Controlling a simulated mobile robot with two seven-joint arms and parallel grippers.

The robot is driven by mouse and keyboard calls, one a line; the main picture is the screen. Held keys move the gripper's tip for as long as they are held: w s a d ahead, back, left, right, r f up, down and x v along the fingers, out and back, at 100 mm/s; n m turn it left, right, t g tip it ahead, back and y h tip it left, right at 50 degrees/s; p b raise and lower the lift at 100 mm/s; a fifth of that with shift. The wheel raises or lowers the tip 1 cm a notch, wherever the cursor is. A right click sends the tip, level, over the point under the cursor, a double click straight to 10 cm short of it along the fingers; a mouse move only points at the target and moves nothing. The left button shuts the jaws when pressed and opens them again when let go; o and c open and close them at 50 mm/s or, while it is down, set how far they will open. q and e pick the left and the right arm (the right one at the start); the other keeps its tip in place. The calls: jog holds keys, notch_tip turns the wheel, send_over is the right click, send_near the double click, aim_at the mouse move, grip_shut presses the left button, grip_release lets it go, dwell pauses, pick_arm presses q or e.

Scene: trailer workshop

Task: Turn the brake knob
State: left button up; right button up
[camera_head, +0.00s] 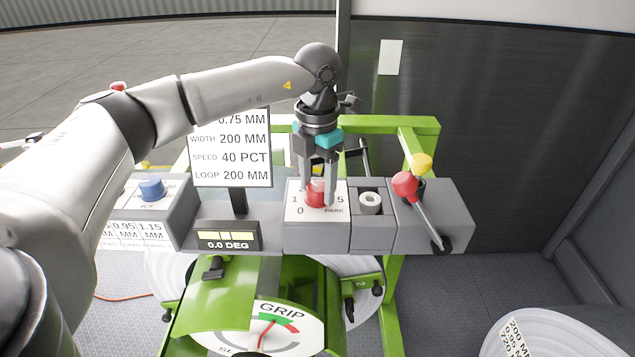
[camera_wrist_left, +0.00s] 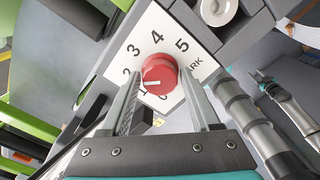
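The brake knob (camera_head: 316,192) is red and sits on a white dial plate with numbers and the word PARK, on a grey box. In the left wrist view the knob (camera_wrist_left: 159,74) has a pale pointer mark on the side towards 1. My left gripper (camera_head: 317,200) points down over the knob. Its fingers (camera_wrist_left: 160,88) stand apart on either side of the knob, with visible gaps, so it looks open. The fingers partly cover the dial plate (camera_wrist_left: 190,52). My right gripper is not in view.
Right of the dial are a white round part (camera_head: 370,201) and a lever with a red ball (camera_head: 404,184). A blue knob (camera_head: 152,189) and a settings sign (camera_head: 231,150) stand left. A GRIP gauge (camera_head: 268,333) is below.

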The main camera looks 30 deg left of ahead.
pick_arm(q)
grip_shut()
jog(key=shift+m, duration=0.3)
